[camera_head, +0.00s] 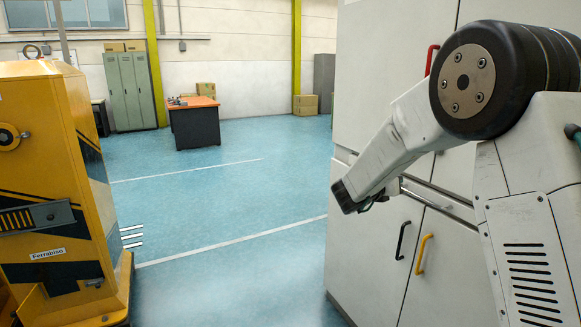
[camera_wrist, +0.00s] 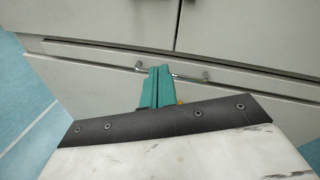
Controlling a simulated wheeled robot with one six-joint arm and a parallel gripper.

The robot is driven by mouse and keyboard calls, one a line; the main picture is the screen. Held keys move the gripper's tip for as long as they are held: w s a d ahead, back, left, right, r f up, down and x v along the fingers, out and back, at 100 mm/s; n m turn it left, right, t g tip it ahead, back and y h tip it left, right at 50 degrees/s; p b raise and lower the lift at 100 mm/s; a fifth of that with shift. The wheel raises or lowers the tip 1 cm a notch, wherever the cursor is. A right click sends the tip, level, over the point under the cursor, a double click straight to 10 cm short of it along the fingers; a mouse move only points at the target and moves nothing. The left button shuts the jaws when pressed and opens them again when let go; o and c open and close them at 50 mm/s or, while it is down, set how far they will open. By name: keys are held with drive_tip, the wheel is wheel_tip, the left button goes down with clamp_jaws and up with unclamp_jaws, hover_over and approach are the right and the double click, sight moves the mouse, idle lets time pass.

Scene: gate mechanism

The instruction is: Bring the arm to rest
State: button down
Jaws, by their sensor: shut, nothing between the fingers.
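My arm (camera_head: 410,130) is raised at the right of the head view, in front of a white cabinet. Its forearm slants down to the left and ends in a dark wrist part; my gripper's fingers are not clear there. In the wrist view my gripper (camera_wrist: 161,70) shows as two teal fingers side by side, shut with nothing between them. The fingertips overlap a metal bar handle (camera_wrist: 192,77) on a cabinet drawer behind them. I cannot tell whether they touch it.
The white cabinet (camera_head: 375,70) has red, black (camera_head: 403,240) and yellow (camera_head: 424,253) handles. A yellow machine (camera_head: 45,130) stands at the left. An orange-topped table (camera_head: 194,103), green lockers (camera_head: 130,90) and boxes (camera_head: 305,104) are at the back. The blue floor between is open.

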drive_tip(key=w+a+f+n+t+y, duration=0.15)
drive_tip(key=a+f+n+y, duration=0.35)
drive_tip(key=a+n+y, duration=0.7)
drive_tip(key=s+a+n+g+y, duration=0.2)
drive_tip(key=s+a+n, duration=0.1)
drive_tip(key=s+n, duration=0.6)
drive_tip(key=s+a+n+g+y, duration=0.2)
drive_tip(key=s+n, duration=0.5)
drive_tip(key=n, duration=0.3)
drive_tip(key=s+d+r+n+g, duration=0.2)
drive_tip(key=s+n, duration=0.2)
drive_tip(key=s, duration=0.7)
drive_tip(key=s+d+r+n+g+h, duration=0.1)
drive_tip(key=s+d+r+n, duration=0.1)
drive_tip(key=s, duration=1)
drive_tip(key=s+d+r+n+g+h, duration=0.1)
drive_tip(key=s+d+n, duration=0.3)
drive_tip(key=s, duration=0.7)
drive_tip(key=r+n+g, duration=0.1)
drive_tip(key=n, duration=0.1)
drive_tip(key=shift+s+d+r+n+g, duration=0.2)
drive_tip(key=shift+r+n+g, duration=0.15)
drive_tip(key=shift+n, duration=0.05)
